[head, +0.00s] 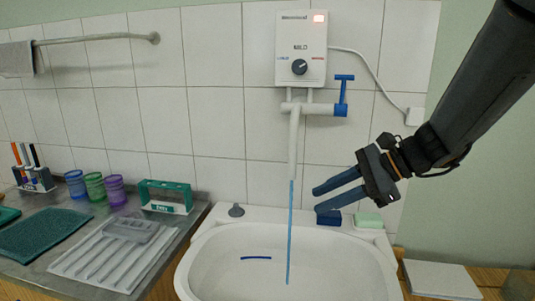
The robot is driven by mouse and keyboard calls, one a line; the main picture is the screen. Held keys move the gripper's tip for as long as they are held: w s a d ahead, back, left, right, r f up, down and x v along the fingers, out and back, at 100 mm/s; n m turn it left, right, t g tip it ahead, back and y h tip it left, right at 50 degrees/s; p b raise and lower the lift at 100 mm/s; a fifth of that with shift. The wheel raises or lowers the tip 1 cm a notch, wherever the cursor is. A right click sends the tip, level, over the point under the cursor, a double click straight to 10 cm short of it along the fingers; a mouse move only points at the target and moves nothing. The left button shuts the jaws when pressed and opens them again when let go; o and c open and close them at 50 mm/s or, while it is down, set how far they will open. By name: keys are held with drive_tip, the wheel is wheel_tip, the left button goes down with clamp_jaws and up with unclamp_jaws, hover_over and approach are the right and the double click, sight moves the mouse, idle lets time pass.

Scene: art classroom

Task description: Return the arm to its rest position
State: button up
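My gripper (315,199) reaches in from the upper right on my dark arm and points left over the back right rim of the white sink (215,225). Its two blue-grey fingers are apart with nothing between them. A white water heater (301,48) with a dial is on the tiled wall. Below it is a blue lever tap (342,95) and a white spout (294,145). A thin blue stream (290,230) runs straight down from the spout into the sink, left of my fingertips. A blue block (328,217) sits on the sink ledge just below my fingers.
A pale green soap-like block (368,219) lies on the ledge. On the left counter are blue, green and purple cups (95,187), a green holder (166,196), a white rack (115,250) and a pen stand (33,175). A white slab (440,279) lies right of the sink.

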drive_tip(key=shift+s+d+f+n+g+h, duration=0.6)
drive_tip(key=shift+s+d+f+n+h, duration=0.35)
drive_tip(key=shift+s+f+n+h, duration=1.2)
drive_tip(key=shift+s+d+f+n+g+h, duration=0.6)
drive_tip(key=shift+s+d+f+n+h, duration=0.5)
drive_tip(key=shift+s+f+n, duration=2.05)
drive_tip(key=shift+s+d+f+n+g+h, duration=0.7)
drive_tip(key=shift+s+f+n+h, duration=1.3)
drive_tip(key=shift+s+n, duration=0.75)
drive_tip(key=shift+w+f+n, duration=0.1)
drive_tip(key=shift+w+n, duration=0.15)
drive_tip(key=shift+w, duration=0.05)
